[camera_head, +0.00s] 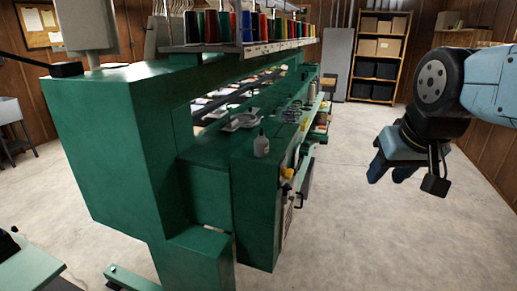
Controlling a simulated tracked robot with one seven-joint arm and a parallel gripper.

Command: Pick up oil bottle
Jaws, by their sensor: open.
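A small white-grey bottle (261,144) with a narrow tip, likely the oil bottle, stands upright on the near end of the green machine's lower top surface. My gripper (391,172) is at the right of the view, in the air over the open floor. It points down and to the left, well to the right of the bottle and apart from it. My gripper is open and nothing shows between its fingers. The fingertips are partly seen from behind.
The large green machine (125,130) fills the left and middle. Coloured thread cones (228,27) line its upper rail. A ring-shaped item (242,121) lies behind the bottle. A shelf with boxes (378,58) stands at the back. The floor (375,240) on the right is clear.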

